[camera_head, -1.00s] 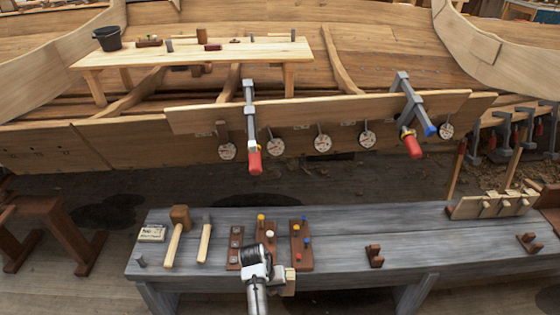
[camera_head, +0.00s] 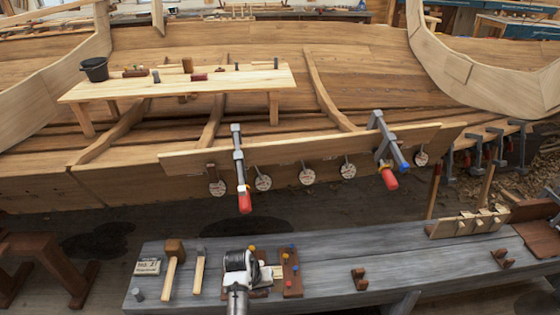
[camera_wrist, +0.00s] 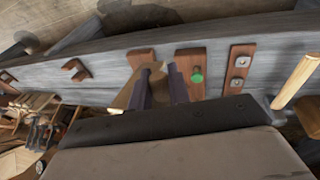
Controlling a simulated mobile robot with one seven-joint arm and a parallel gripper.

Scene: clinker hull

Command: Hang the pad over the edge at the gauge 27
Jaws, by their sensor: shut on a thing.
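My gripper (camera_head: 240,262) is low in the head view, above the grey workbench (camera_head: 330,262). In the wrist view my gripper (camera_wrist: 160,76) is shut on a small tan piece (camera_wrist: 124,98), which looks like the pad. The fingers hide part of it; it also shows right of my gripper in the head view (camera_head: 278,271). A card (camera_head: 148,267) on the bench seems to read 27.
A mallet (camera_head: 173,262), a hammer (camera_head: 199,272) and peg boards (camera_head: 291,275) lie on the bench. A rack (camera_head: 467,223) stands at its right. A gap separates bench and hull.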

